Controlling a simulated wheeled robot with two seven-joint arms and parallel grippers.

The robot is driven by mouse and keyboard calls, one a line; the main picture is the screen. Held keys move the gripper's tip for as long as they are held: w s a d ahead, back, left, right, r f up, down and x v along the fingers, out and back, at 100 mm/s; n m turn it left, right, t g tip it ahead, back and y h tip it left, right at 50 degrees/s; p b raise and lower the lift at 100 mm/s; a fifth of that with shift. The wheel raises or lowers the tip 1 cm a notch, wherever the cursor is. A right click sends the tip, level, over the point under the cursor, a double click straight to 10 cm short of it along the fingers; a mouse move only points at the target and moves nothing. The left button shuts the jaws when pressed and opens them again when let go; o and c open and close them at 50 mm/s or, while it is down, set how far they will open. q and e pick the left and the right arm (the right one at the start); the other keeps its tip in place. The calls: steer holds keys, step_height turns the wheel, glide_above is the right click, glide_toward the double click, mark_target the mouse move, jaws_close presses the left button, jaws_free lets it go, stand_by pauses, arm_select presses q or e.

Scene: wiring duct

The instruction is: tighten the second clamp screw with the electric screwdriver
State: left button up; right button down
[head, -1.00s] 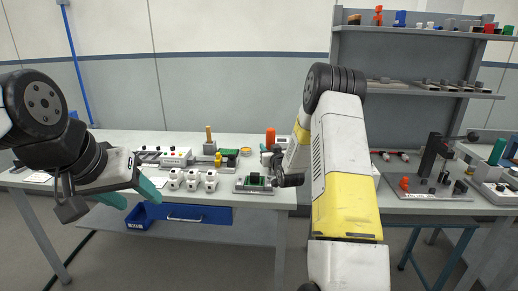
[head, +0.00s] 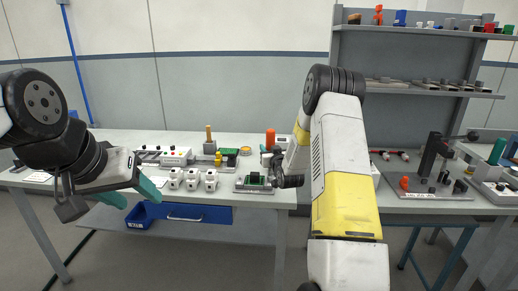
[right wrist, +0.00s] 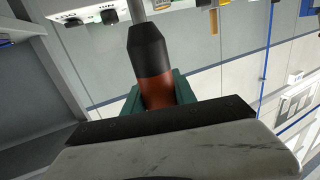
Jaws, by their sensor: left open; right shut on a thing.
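In the right wrist view my right gripper (right wrist: 157,92) is shut on the electric screwdriver (right wrist: 149,52), which has an orange-brown body and a black front section. A grey shaft runs from it to the upper edge, and its tip is out of view. In the head view my right arm hides most of the screwdriver. My left gripper (head: 131,193) is open and empty, in front of the table's left part.
Several white blocks (head: 193,179) stand left of the fixture. A blue bin (head: 139,217) is below the table. A black stand (head: 430,155) is on the right table.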

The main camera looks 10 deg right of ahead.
steer(key=shift+f, duration=0.35)
stand_by(0.3)
steer(key=shift+r, duration=3)
